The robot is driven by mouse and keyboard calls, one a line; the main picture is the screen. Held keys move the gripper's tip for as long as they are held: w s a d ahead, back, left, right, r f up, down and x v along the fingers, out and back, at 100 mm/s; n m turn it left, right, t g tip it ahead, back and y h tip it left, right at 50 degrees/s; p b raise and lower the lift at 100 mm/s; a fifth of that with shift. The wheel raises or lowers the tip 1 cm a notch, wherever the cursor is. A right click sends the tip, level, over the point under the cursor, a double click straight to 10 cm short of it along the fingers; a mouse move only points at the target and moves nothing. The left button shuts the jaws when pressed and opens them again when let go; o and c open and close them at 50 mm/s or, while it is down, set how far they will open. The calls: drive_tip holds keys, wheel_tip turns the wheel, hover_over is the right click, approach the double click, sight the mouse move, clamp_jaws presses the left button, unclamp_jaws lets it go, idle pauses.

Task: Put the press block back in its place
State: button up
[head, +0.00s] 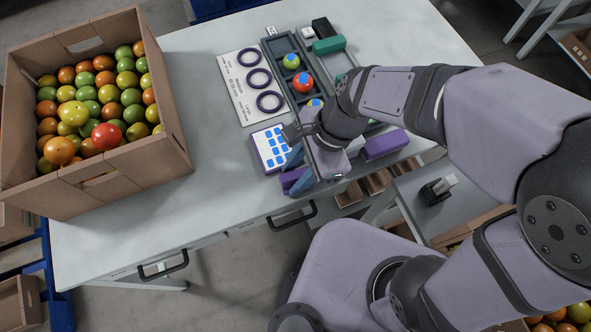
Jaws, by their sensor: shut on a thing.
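My gripper (295,173), with blue-grey fingers, is low over the front part of the table, just in front of the white card with blue squares (272,148). It is shut on a purple block (291,180), which I take for the press block; the fingers and wrist hide much of it. A second purple piece (386,144) lies to the right, beyond my wrist. I cannot tell from this view whether the held block touches the table.
A dark tray (271,57) holds several tomatoes with blue stickers. Left of it is a white sheet with three rings (254,79). A green block (329,45) lies behind. A cardboard crate of tomatoes (128,183) stands at the left. The table's front left (150,225) is clear.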

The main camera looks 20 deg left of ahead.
drive_tip(key=shift+f, duration=0.35)
idle(0.6)
drive_tip(key=o, duration=1)
drive_tip(key=c, duration=0.3)
wheel_tip(320, 180, up, 7)
drive_tip(key=p, duration=0.7)
drive_tip(key=shift+p, duration=0.4)
